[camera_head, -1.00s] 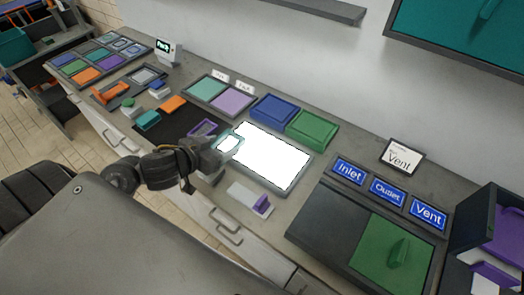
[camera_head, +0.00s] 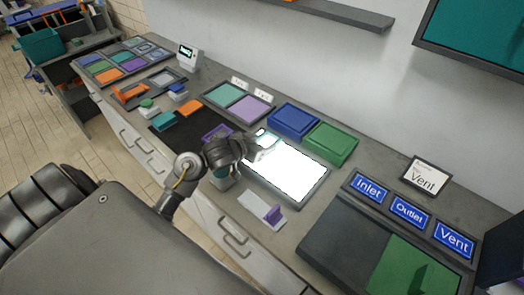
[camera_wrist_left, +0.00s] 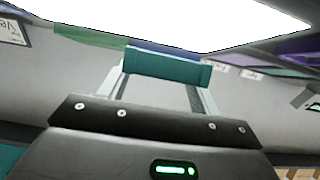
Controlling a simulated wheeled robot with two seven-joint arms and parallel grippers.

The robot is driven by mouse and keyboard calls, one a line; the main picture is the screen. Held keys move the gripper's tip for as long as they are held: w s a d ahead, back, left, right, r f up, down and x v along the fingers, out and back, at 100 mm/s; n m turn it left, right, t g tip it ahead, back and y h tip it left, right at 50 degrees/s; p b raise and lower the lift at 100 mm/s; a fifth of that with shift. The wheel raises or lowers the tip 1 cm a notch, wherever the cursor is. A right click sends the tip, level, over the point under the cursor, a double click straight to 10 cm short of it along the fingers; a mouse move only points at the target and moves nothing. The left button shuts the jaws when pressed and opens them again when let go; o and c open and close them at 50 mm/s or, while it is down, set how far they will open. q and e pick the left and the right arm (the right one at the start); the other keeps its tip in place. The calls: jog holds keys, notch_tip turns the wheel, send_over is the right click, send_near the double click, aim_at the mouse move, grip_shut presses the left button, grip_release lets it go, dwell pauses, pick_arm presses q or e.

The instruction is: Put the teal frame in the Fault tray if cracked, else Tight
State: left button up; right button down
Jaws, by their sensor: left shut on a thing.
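My left gripper (camera_head: 252,148) is shut on the teal frame (camera_head: 265,138), which it holds over the upper left corner of the bright white light panel (camera_head: 313,195). In the left wrist view the frame's teal edge (camera_wrist_left: 168,67) lies between the two fingers. No crack can be made out; most of the frame's face is hidden or washed out by glare. A teal tray (camera_head: 223,93) and a purple tray (camera_head: 248,109) stand side by side behind the panel. Their small labels (camera_head: 263,95) are too blurred to read surely. My right gripper is out of view.
A blue box (camera_head: 293,119) and a green box (camera_head: 331,143) stand behind the panel. Inlet, Outlet and Vent signs (camera_head: 410,212) stand at the right. Loose parts lie on a black mat (camera_head: 170,135) at the left.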

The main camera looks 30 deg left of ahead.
pick_arm(q)
jog(key=shift+w+f, duration=0.2)
jog(key=shift+f, duration=1.55)
jog(key=shift+f, duration=0.15)
jog(key=o, duration=1.1)
jog(key=shift+s+r, duration=0.2)
jog(key=shift+r, duration=0.05)
jog(key=p+v, duration=0.1)
jog(key=v, duration=1)
jog(key=shift+s, duration=0.3)
